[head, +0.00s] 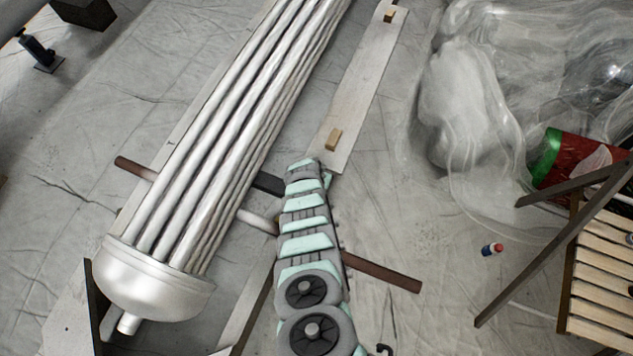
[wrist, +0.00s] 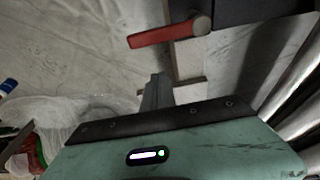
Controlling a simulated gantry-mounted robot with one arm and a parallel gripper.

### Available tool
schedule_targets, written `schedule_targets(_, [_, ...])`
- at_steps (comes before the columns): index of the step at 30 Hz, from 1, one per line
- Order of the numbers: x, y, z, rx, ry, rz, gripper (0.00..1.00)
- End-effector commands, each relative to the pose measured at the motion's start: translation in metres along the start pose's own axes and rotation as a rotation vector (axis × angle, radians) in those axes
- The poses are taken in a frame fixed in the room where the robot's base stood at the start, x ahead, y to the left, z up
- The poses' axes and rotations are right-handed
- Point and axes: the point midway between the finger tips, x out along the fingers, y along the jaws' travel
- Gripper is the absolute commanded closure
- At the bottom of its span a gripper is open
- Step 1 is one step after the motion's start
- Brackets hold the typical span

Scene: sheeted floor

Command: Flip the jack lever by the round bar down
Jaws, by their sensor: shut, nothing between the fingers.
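A red lever (wrist: 165,36) shows at the top of the wrist view, reaching left from a round pivot (wrist: 201,25) beside a dark block (wrist: 250,10). My gripper (wrist: 155,82) points towards it with fingers together and empty; a gap shows between fingertips and lever in the picture. In the head view my arm hides the lever, and the fingers cannot be made out at its far end. A dark block (head: 268,183) shows just left of the arm there. A light round bar (head: 257,220) sticks out from under the pipe bundle (head: 215,150). I cannot tell the lever's tilt clearly.
A long plank (head: 355,95) with small wooden blocks lies beyond my arm. A reddish-brown bar (head: 385,272) crosses under it. Clear plastic sheeting (head: 470,110), a small bottle (head: 491,249) and a slatted wooden chair (head: 605,275) are at right. Bare sheeted floor lies between.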

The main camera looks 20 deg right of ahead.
Motion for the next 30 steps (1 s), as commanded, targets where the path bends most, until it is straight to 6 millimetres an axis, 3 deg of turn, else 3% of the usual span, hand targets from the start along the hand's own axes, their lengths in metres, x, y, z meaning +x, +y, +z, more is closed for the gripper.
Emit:
schedule_targets(2, [0.019,0.001,0.002,0.001,0.001,0.000,1.00])
schedule_targets(4, [0.002,0.000,0.008,-0.004,0.000,0.001,1.00])
schedule_targets(6, [-0.002,0.000,0.018,-0.005,0.000,0.000,1.00])
schedule_targets(15, [-0.002,0.001,0.033,-0.001,0.003,0.000,1.00])
schedule_targets(30, [-0.003,0.001,0.037,0.002,0.002,0.001,1.00])
